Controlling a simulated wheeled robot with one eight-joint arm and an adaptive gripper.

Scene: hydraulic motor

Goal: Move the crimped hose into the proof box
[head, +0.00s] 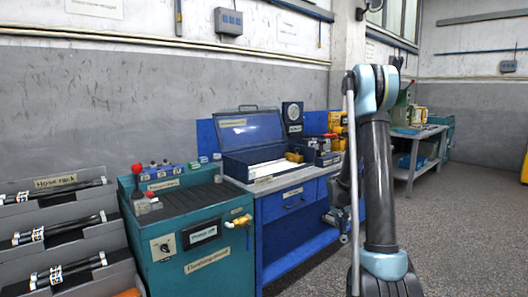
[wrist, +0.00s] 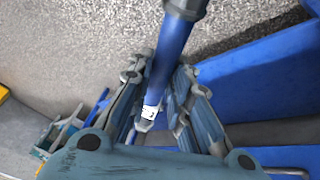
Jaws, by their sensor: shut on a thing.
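In the wrist view my gripper (wrist: 157,98) is shut on a blue hose (wrist: 172,58) with a dark end fitting and a small white label. The hose runs between the fingers and up out of the picture. In the head view my gripper is mostly hidden behind my arm; part of it shows at the arm's left edge (head: 343,222), and the hose cannot be made out there. The proof box appears to be the blue box (head: 235,160) with its lid raised, on the blue bench, left of my arm.
A teal flushing stand (head: 205,270) with a red-knobbed lever and yellow valve stands left of the blue bench (head: 285,205). A hose rack (head: 70,215) holding several black hoses is at far left. A gauge block (head: 292,112) and yellow items sit behind. Open floor (head: 465,235) lies right.

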